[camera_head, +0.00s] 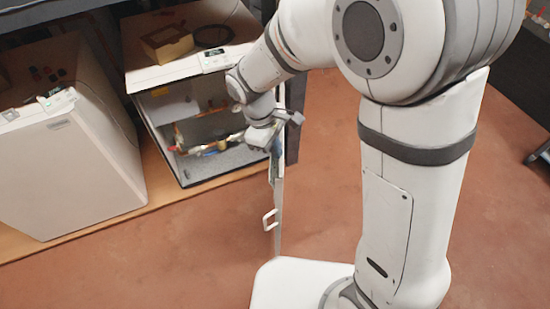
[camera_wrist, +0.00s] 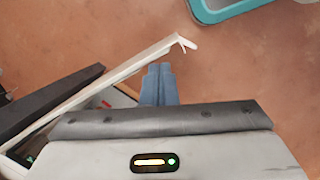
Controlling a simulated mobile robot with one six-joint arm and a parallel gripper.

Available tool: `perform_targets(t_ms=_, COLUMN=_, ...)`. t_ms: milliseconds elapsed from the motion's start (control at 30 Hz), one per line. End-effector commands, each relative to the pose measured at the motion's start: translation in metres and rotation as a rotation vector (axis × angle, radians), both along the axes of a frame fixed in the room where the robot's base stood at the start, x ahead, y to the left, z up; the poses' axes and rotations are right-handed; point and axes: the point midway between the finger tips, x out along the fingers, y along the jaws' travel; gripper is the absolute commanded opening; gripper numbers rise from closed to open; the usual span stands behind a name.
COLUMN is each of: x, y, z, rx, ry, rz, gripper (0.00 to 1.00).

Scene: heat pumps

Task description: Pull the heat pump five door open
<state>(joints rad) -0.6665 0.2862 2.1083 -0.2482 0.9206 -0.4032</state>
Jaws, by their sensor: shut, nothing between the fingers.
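The heat pump (camera_head: 183,68) at centre left has a white top and an open front with pipes and fittings inside. Its door (camera_head: 278,210) stands swung out, seen almost edge-on in the head view, with a small white handle (camera_head: 269,219) low on it. The door also shows in the wrist view (camera_wrist: 110,79) as a pale slanting strip, its handle (camera_wrist: 186,43) at the far end. My gripper (camera_wrist: 158,70) is shut and empty, its blue-grey fingers beside the door. In the head view my gripper (camera_head: 276,165) overlaps the door's upper part; contact cannot be told.
Another white unit (camera_head: 70,150) stands to the left on the same wooden base (camera_head: 75,236). An open cardboard box (camera_head: 167,43) and a black cable coil (camera_head: 213,36) lie on the heat pump.

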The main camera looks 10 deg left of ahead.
Motion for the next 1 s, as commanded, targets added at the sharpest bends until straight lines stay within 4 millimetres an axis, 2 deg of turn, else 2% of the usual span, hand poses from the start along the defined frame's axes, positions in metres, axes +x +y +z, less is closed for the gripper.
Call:
perform_targets(t_ms=33, x=-0.004, y=0.022, z=-0.015, rx=-0.030, ry=0.025, rz=0.093, gripper=0.00)
perform_targets(t_ms=100, x=-0.008, y=0.044, z=-0.032, rx=-0.063, ry=0.049, rz=0.202, gripper=0.00)
perform_targets(t_ms=200, x=-0.016, y=0.069, z=-0.052, rx=-0.099, ry=0.074, rz=0.320, gripper=0.00)
perform_targets(t_ms=367, x=-0.023, y=0.087, z=-0.069, rx=-0.129, ry=0.095, rz=0.416, gripper=0.00)
perform_targets(t_ms=567, x=-0.023, y=0.082, z=-0.089, rx=-0.136, ry=0.099, rz=0.429, gripper=0.00)
perform_targets(t_ms=900, x=-0.020, y=0.054, z=-0.155, rx=-0.136, ry=0.101, rz=0.424, gripper=0.00)
perform_targets(t_ms=967, x=-0.020, y=0.050, z=-0.166, rx=-0.136, ry=0.100, rz=0.425, gripper=0.00)
perform_targets(t_ms=1000, x=-0.019, y=0.043, z=-0.164, rx=-0.134, ry=0.099, rz=0.423, gripper=0.00)
